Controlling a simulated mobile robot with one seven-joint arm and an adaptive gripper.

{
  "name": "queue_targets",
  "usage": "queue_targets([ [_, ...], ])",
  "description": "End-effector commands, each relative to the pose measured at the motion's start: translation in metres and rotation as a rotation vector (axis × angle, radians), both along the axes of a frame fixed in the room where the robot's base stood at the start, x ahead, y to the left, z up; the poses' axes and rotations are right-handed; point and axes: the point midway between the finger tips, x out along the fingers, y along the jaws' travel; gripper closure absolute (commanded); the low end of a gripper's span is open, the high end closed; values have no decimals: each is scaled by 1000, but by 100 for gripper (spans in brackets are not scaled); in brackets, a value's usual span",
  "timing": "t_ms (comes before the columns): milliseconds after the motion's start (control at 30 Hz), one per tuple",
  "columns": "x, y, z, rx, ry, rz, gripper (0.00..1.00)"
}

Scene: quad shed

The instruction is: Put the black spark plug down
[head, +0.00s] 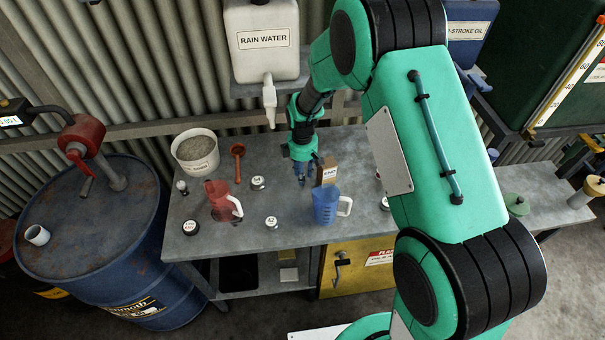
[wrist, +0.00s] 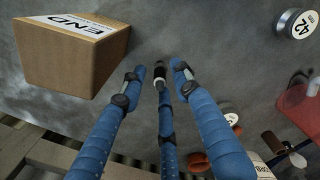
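In the wrist view a small black-and-white piece (wrist: 159,71), which looks like the black spark plug, shows between the fingertips of my gripper (wrist: 160,70). The left and right blue fingers are apart, with gaps beside the piece. The middle finger lines up with it, so contact is unclear. In the head view my gripper (head: 300,178) points down over the grey workbench (head: 240,245), left of a small brown box (head: 327,172). The plug cannot be made out there, and I cannot tell whether it touches the bench.
A blue jug (head: 326,207) stands in front of the box. A red jug (head: 220,201), an orange scoop (head: 238,160), a grey-filled bucket (head: 196,151) and several labelled round pieces (head: 271,222) stand to the left. A rain-water container (head: 262,45) hangs behind. The bench's front middle has bare patches.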

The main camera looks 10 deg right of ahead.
Motion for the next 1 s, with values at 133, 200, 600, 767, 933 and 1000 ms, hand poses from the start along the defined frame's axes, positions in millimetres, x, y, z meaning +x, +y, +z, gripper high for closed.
queue_targets([
  [133,0,0,0,0,0,0,69],
  [200,0,0,1,0,0,0,69],
  [600,1,0,36,0,-2,0,69],
  [767,1,0,63,0,-2,0,69],
  [933,1,1,91,0,-3,0,69],
  [1000,1,0,100,1,-1,0,69],
])
